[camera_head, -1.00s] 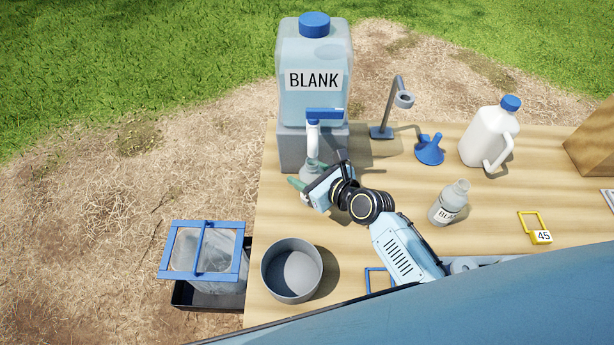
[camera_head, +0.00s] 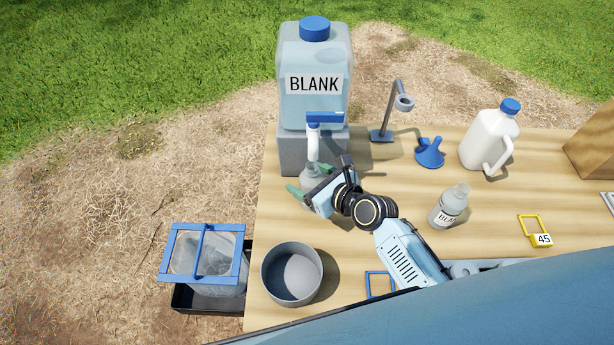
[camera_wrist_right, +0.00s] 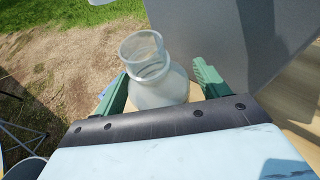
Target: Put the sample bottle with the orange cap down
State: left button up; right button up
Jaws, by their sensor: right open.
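No orange cap shows in any view. A clear, open-necked bottle (camera_head: 311,178) stands under the spigot of the blank-water jug, partly hidden by my right gripper. It also shows in the right wrist view (camera_wrist_right: 158,82), upright and without a cap. My right gripper (camera_head: 308,182) is open, with its green fingers on either side of this bottle; in the wrist view a gap shows at the right finger. Another uncapped bottle (camera_head: 449,207), its label partly readable as "BLA", stands on the table to the right. My left gripper is not in view.
The BLANK jug (camera_head: 314,63) sits on a grey block (camera_head: 296,152) behind the gripper. A grey bowl (camera_head: 270,276) is at the front left. A stand (camera_head: 381,133), blue funnel (camera_head: 429,152) and white jug (camera_head: 482,142) are at the back right. A yellow tag (camera_head: 541,240) lies at right.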

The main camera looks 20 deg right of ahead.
jog(key=p+v, duration=0.2)
jog(key=v, duration=0.9)
